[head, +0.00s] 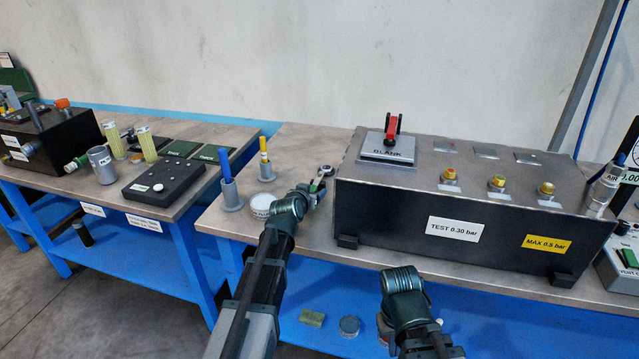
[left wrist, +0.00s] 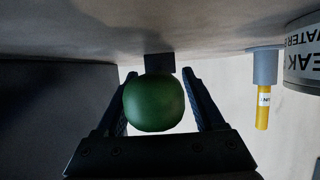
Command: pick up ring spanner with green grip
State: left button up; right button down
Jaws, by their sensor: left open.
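The green grip of the ring spanner (left wrist: 153,102) shows in the left wrist view as a rounded green end. It sits between the two fingers of my left gripper (left wrist: 160,100), with a gap visible on each side near the tips. In the head view my left gripper (head: 317,188) is low over the bench, just left of the black test box. A small grey round piece (head: 327,170) shows just beyond it; I cannot tell whether it is the spanner's ring. My left gripper is open. My right arm is at the bottom of the head view, its gripper out of sight.
The black test box (head: 440,213) stands close to the right of my left gripper. A blue rod in a grey holder (head: 230,191), a yellow rod in a holder (head: 265,167) and a round tin (head: 262,205) stand to its left.

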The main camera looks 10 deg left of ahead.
pick_arm(q)
jog(key=shift+s, duration=0.1)
jog(key=shift+c, duration=0.2)
grip_shut()
dwell(1.1)
